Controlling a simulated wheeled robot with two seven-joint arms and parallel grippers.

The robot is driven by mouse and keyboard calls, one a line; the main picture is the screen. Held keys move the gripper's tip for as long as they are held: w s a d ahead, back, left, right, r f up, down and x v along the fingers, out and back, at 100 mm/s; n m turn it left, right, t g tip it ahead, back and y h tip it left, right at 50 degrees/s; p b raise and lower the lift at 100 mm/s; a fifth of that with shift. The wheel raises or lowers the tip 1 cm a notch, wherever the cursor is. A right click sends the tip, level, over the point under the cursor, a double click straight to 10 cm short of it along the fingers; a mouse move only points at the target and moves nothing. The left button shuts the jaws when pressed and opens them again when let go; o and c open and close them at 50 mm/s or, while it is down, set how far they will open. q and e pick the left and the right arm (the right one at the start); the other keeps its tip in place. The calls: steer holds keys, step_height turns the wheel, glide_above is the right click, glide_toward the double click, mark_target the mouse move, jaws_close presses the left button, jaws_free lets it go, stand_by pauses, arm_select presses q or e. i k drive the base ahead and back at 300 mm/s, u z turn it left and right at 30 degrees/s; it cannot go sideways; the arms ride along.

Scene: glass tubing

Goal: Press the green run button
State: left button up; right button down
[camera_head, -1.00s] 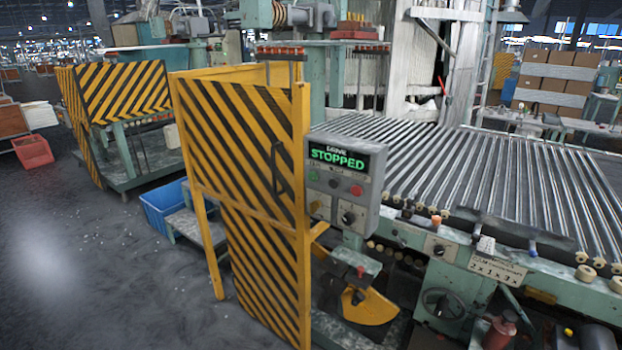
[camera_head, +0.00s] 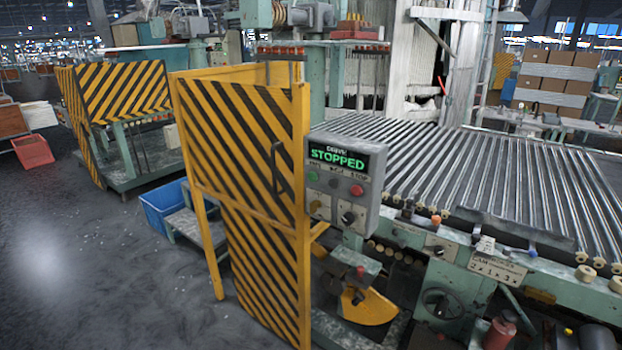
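The green run button (camera_head: 313,176) is a small round button at the left of a row on the grey control box (camera_head: 367,217). A red button (camera_head: 357,190) sits at the right end of the row. The display (camera_head: 339,157) above reads STOPPED in green letters. The box stands at the right edge of the yellow-and-black striped guard door. Neither of my grippers shows in the head view, so whether they are open or shut is hidden.
The striped guard door (camera_head: 240,180) stands left of the box, with a dark handle. The roller conveyor (camera_head: 480,180) extends to the right. A blue bin (camera_head: 158,208) is on the floor behind the door. Open grey floor (camera_head: 80,270) lies to the left.

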mark_target(312, 176)
steer(key=u, duration=0.55)
steer(key=k, duration=0.65)
steer(key=u, duration=1.2)
steer(key=i, duration=1.4)
steer(key=z, duration=0.5)
steer(key=i, duration=0.75)
steer(key=z, duration=1.1)
steer(key=i, duration=0.2)
steer(key=z, duration=0.1)
